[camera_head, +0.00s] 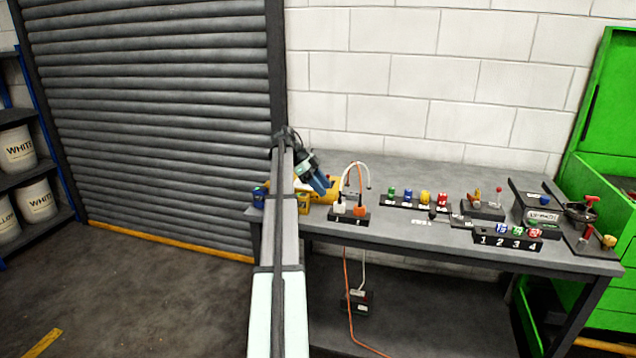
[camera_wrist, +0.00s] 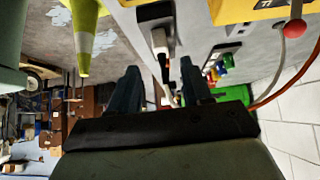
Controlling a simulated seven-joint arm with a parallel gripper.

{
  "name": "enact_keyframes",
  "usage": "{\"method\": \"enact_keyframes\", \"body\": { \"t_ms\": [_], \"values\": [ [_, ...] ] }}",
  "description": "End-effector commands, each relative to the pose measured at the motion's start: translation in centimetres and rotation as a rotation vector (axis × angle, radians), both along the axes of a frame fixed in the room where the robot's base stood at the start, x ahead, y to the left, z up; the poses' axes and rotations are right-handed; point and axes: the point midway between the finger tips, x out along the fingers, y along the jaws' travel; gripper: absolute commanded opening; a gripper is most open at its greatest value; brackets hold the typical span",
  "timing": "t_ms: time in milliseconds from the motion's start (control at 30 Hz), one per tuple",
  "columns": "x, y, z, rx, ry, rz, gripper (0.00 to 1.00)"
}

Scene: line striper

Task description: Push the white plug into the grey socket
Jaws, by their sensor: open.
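My gripper (camera_head: 321,183) is open above the bench's left part, with its blue fingers pointing down and right. It is left of and above the white plug (camera_head: 339,207), which stands upright at position 1 of a black block (camera_head: 350,219). A white cable rises from that plug. In the wrist view, the two dark fingers of my gripper (camera_wrist: 158,70) are apart. A small white and black piece (camera_wrist: 160,42) shows beyond the gap; I cannot tell whether it is the plug. I cannot make out a grey socket for certain.
An orange plug (camera_head: 360,209) stands at position 2, close beside the white one. A yellow machine (camera_head: 322,194) sits behind my gripper. Several coloured pieces and a numbered black rack (camera_head: 508,241) lie to the right. Cables run down to a box (camera_head: 356,303) under the bench.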

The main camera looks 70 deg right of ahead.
Motion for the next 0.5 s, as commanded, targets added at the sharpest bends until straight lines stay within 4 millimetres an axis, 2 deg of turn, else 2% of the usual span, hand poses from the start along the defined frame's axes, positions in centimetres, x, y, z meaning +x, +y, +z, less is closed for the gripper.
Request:
{"method": "enact_keyframes", "body": {
  "t_ms": [500],
  "values": [
    [-3.3,0.1,-3.9,0.001,0.0,0.001,0.49]
  ]
}}
